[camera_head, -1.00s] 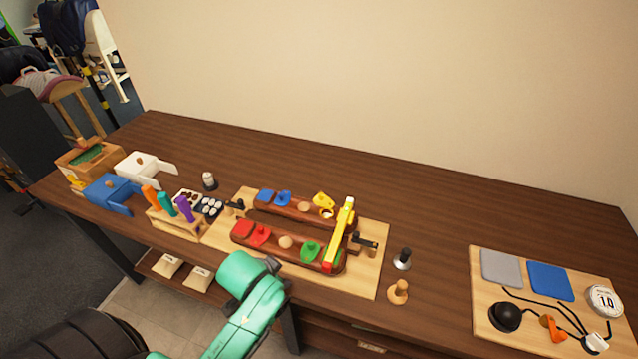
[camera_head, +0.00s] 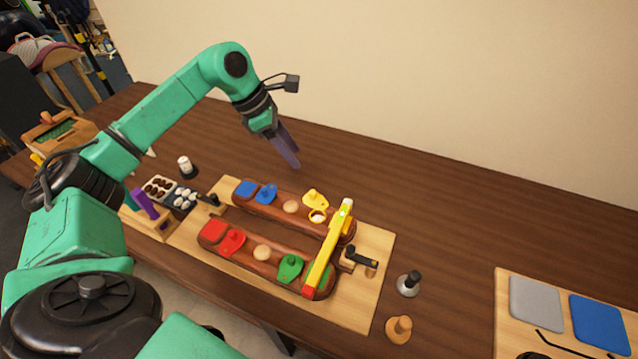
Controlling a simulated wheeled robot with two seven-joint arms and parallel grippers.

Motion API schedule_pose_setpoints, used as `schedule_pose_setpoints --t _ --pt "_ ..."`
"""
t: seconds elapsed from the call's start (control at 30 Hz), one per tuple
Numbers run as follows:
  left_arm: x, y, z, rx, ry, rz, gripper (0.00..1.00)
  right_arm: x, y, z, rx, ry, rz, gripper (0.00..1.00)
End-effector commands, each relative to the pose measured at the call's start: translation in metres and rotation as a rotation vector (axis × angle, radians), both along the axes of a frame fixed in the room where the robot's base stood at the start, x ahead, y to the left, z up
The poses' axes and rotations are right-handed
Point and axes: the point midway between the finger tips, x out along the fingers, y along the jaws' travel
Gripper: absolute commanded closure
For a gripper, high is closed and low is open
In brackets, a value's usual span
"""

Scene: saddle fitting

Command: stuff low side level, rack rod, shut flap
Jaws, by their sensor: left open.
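Two long brown saddle panels lie on a wooden board (camera_head: 358,305). The back panel (camera_head: 272,206) carries a blue flap (camera_head: 267,193) and a yellow flap (camera_head: 315,198), with an uncovered yellow-rimmed opening (camera_head: 318,216) beside the yellow one. The front panel (camera_head: 243,255) carries a red flap (camera_head: 232,242) and a green flap (camera_head: 290,267). A yellow level bar (camera_head: 329,246) with a red end lies across both panels' right ends. A purple-handled tool (camera_head: 144,203) stands in the rack (camera_head: 160,225), partly hidden by my arm. My left gripper (camera_head: 292,163) is open and empty above the table, behind the panels. My right gripper is out of view.
Small trays of brown (camera_head: 158,187) and white pieces (camera_head: 184,199) sit left of the board. A black-topped tool (camera_head: 408,284) and a wooden knob (camera_head: 398,329) stand to its right. A board with grey and blue pads (camera_head: 537,303) is at far right. The back table is clear.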

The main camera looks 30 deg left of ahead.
Motion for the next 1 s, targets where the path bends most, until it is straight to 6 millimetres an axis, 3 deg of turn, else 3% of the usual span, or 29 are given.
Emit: schedule_pose_setpoints --t 0.03,0.1,0.33,0.6,0.7,1.0 --pt "-0.004 0.011 -0.001 0.035 0.018 0.004 0.47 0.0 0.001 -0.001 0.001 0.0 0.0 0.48" --pt "-0.006 0.014 -0.005 0.05 0.033 0.0 0.47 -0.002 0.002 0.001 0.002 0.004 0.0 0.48" --pt "0.004 -0.005 -0.048 0.044 0.036 -0.002 0.47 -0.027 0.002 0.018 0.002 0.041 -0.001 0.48" --pt "0.018 -0.028 -0.112 0.041 0.034 -0.001 0.47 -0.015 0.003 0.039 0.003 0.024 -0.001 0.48" --pt "0.021 -0.032 -0.126 0.041 0.031 0.0 0.47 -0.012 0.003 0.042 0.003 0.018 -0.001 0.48" --pt "0.023 -0.034 -0.135 0.043 0.03 0.0 0.47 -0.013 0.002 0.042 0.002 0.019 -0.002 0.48"
